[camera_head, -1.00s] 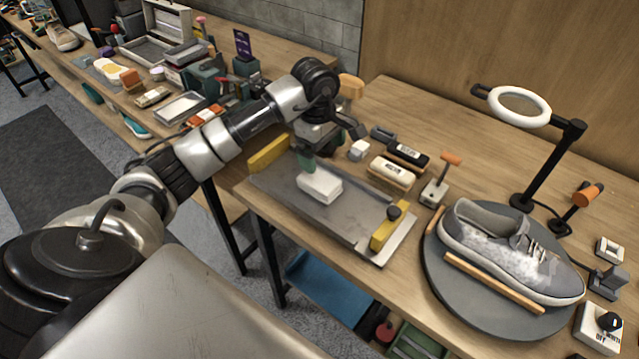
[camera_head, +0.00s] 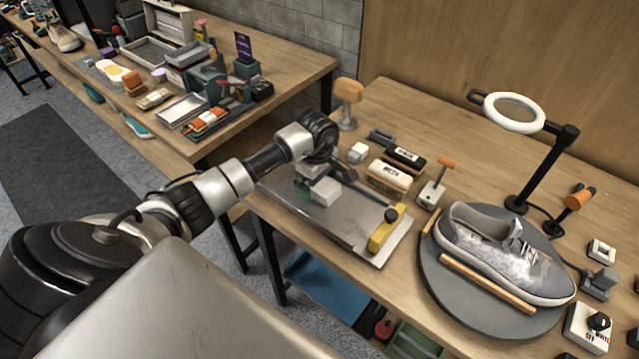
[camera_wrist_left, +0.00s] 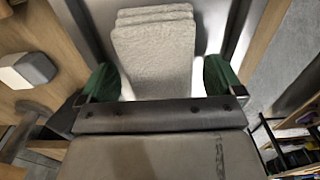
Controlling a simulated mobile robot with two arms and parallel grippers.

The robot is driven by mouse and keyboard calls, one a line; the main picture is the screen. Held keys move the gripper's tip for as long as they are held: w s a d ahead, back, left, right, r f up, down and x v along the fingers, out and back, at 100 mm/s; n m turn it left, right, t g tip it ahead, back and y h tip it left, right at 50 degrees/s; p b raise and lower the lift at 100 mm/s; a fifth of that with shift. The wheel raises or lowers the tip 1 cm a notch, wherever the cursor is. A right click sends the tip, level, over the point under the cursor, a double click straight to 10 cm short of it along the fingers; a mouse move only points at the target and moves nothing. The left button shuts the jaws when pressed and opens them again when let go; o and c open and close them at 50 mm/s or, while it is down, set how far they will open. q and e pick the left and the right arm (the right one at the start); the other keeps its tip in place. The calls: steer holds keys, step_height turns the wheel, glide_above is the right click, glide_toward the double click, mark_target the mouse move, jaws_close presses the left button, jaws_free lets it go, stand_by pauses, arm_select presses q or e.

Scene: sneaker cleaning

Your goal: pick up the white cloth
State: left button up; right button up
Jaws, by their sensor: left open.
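The white cloth (camera_head: 326,194) is a folded, layered stack lying on the grey metal tray (camera_head: 352,222). In the left wrist view the cloth (camera_wrist_left: 155,55) looks fuzzy and lies between two green finger pads. My left gripper (camera_head: 316,185) is down at the cloth and partly covers it in the head view. In the left wrist view the gripper (camera_wrist_left: 160,78) is open, with a gap between each pad and the cloth's sides. My right gripper is not in view.
A yellow clamp block (camera_head: 388,228) with a black knob sits on the tray's right end. Brushes (camera_head: 389,174) and a small white block (camera_head: 357,152) lie behind the tray. A grey sneaker (camera_head: 505,252) stands on a round turntable (camera_head: 462,300) to the right, near a ring lamp (camera_head: 546,125).

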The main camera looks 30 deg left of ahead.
arm_select(q)
steer(key=shift+c, duration=0.5)
steer(key=c, duration=0.9)
steer(key=shift+r, duration=0.55)
step_height(320, 180, up, 2)
steer(key=shift+w+r+b, duration=0.1)
steer(key=shift+r+b, duration=0.15)
steer(key=shift+b, duration=0.5)
steer(key=w+d+r+b, duration=0.1)
steer(key=d+r, duration=0.1)
steer(key=d, duration=0.1)
steer(key=w+d+r+b, duration=0.1)
steer(key=w+d+r, duration=0.1)
steer(key=d+r, duration=0.1)
steer(key=w+d+r+b, duration=0.1)
steer(key=w+d+r, duration=0.1)
steer(key=d, duration=0.2)
steer(key=shift+w+d+r, duration=0.15)
steer(key=shift+w, duration=0.1)
